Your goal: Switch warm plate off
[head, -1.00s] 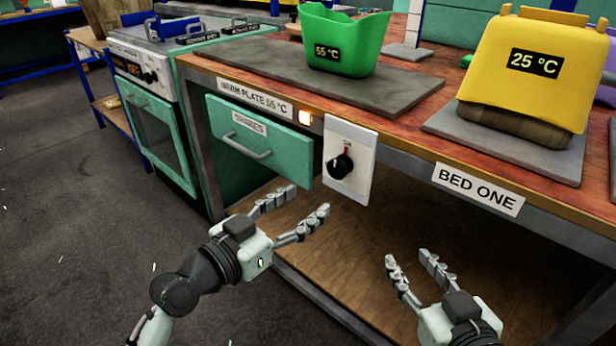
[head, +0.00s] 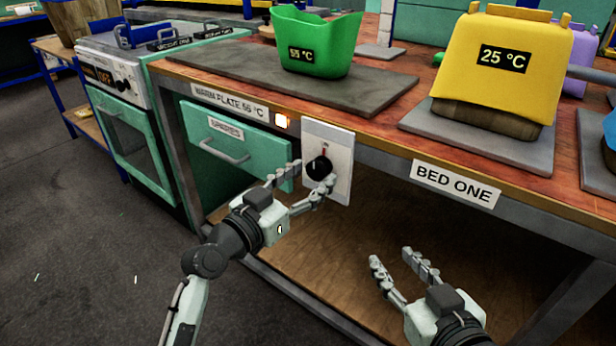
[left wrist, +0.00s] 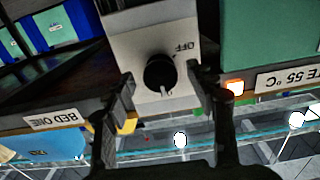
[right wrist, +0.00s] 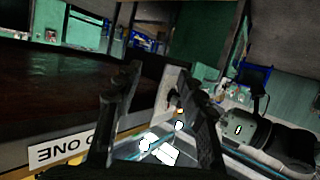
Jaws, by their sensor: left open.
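The warm plate's black rotary knob (head: 319,167) sits on a white panel (head: 341,150) on the bench front. In the left wrist view the knob (left wrist: 159,73) lies between my fingers, with "OFF" printed on the panel beside it; its pointer is turned away from that word. An orange lamp (head: 281,121) next to the panel is lit. The grey warm plate (head: 230,75) lies on the bench above. My left gripper (head: 306,180) is open in front of the knob, its fingers either side; contact cannot be told. My right gripper (head: 396,264) is open and empty, lower right.
A green container (head: 316,45) reading 55 °C stands on the warm plate. A yellow one (head: 495,75) reading 25 °C covers a block on another plate. A teal drawer (head: 238,145) is left of the panel. The shelf space below is empty.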

